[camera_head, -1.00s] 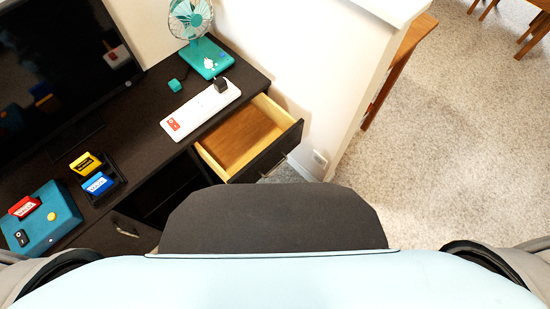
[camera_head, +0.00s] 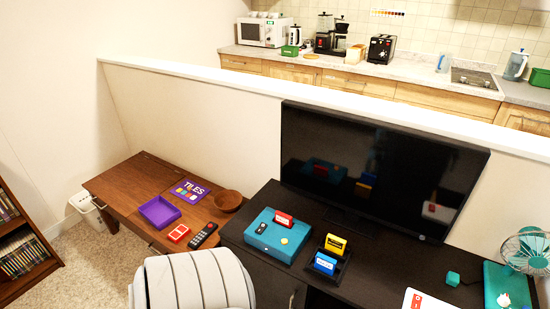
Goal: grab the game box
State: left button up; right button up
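A flat purple piece marked TILES (camera_head: 189,190), with coloured squares on it, lies on the brown wooden table. It looks like the lid of a game box. An open, empty-looking purple tray (camera_head: 145,206) lies just in front of it and to its left, apart from it. A teal box (camera_head: 265,240) sits on the dark cabinet to the right, with a red card holder (camera_head: 283,219) on it. I cannot tell from the picture alone which one the task means. Neither of my grippers is in view.
On the brown table (camera_head: 126,184) are a wooden bowl (camera_head: 228,201), a black remote (camera_head: 204,235) and a red item (camera_head: 179,233). The dark cabinet (camera_head: 375,268) holds a TV (camera_head: 375,170). A bookshelf (camera_head: 22,245) stands at the left.

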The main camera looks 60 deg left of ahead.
aim_at(159, 212)
jog(key=u, duration=4.05)
jog(key=i, duration=2.8)
jog(key=z, duration=2.75)
